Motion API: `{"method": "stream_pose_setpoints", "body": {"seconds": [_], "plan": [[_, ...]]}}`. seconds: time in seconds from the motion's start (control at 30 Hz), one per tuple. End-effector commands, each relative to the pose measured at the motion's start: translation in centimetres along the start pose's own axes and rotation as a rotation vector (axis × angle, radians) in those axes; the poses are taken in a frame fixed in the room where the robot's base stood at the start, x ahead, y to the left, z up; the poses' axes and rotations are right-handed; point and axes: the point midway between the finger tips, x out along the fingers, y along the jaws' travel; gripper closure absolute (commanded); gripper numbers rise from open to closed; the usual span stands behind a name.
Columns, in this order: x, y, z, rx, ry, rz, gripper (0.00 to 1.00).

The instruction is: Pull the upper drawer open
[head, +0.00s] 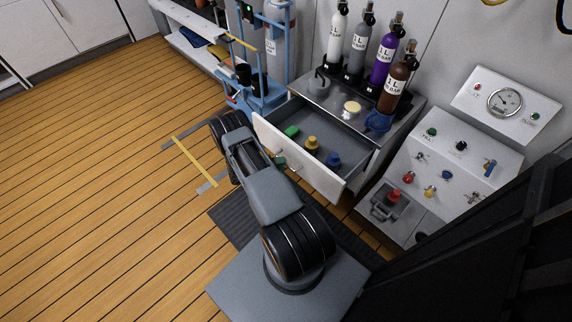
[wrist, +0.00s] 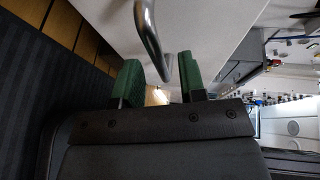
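The upper drawer (head: 325,181) stands pulled out from the cabinet, its grey inside showing. Its white front also fills the upper middle of the wrist view (wrist: 205,25). A curved metal handle (wrist: 147,28) on that front reaches down to the space between my gripper's green fingers. My gripper (wrist: 163,82) has its fingers apart, with a gap visible, near the handle's bend; I cannot tell whether either finger touches it. In the head view, my gripper (head: 279,161) is at the outer face of the drawer front, partly hidden by my arm.
The drawer holds a green block (head: 291,131), a yellow-topped item (head: 312,144) and a blue one (head: 333,160). Gas bottles (head: 383,62) stand on the cabinet. A control panel (head: 445,165) is to the right, a blue trolley (head: 262,97) behind left. The wooden floor (head: 90,180) at left is mostly clear.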

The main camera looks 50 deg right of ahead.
Motion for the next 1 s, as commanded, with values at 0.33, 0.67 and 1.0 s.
{"method": "stream_pose_setpoints", "body": {"seconds": [0.33, 0.67, 1.0], "plan": [[2.4, 0.0, 0.0, 0.001, 0.000, 0.001, 0.62], [2.5, 0.0, 0.0, 0.001, 0.000, 0.001, 0.66], [2.5, 0.0, 0.0, 0.001, 0.000, 0.001, 0.99]]}}
